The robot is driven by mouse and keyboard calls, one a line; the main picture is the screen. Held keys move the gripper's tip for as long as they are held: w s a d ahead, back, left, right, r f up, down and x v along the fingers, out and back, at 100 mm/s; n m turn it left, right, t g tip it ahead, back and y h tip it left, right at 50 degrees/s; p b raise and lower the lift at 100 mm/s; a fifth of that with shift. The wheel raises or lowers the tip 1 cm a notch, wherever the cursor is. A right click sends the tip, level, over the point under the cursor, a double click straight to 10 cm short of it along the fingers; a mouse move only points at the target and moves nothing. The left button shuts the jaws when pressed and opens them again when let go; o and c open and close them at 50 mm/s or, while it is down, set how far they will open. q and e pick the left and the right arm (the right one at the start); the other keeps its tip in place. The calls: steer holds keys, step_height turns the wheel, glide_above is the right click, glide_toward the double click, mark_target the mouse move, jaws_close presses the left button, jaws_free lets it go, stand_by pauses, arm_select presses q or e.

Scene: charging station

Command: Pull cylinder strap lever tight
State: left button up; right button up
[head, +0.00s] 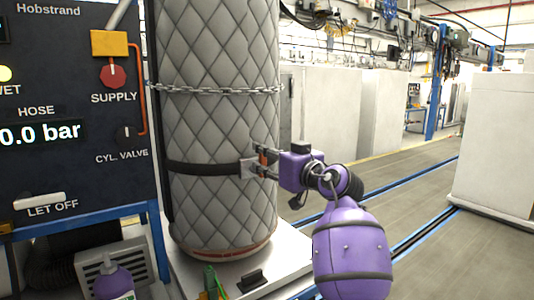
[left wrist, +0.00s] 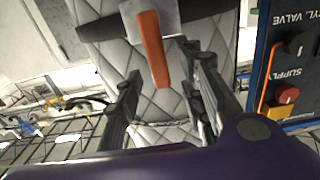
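The cylinder (head: 222,120) stands upright in a grey quilted cover. A dark strap (head: 205,168) runs around its lower half to a metal buckle plate (head: 249,169), which carries an orange lever (head: 263,154). My purple left gripper (head: 262,161) is at the lever, its fingers pointing at the cylinder. In the left wrist view the orange lever (left wrist: 153,50) stands out from the plate (left wrist: 165,18) between the two spread fingers (left wrist: 166,85), with a gap on each side. Its contact with the fingers does not show. My right gripper is not in view.
A chain (head: 215,88) crosses the cylinder higher up. The dark control panel (head: 75,120) with a red supply knob (head: 113,76) stands close on the left. The cylinder rests on a pale base plate (head: 190,285). Open floor (head: 420,190) lies to the right, before a white cabinet (head: 495,140).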

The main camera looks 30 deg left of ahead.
arm_select(q)
steer(key=shift+w+a, duration=0.2)
steer(key=shift+a, duration=0.15)
jaws_close()
steer(key=shift+w, duration=0.1)
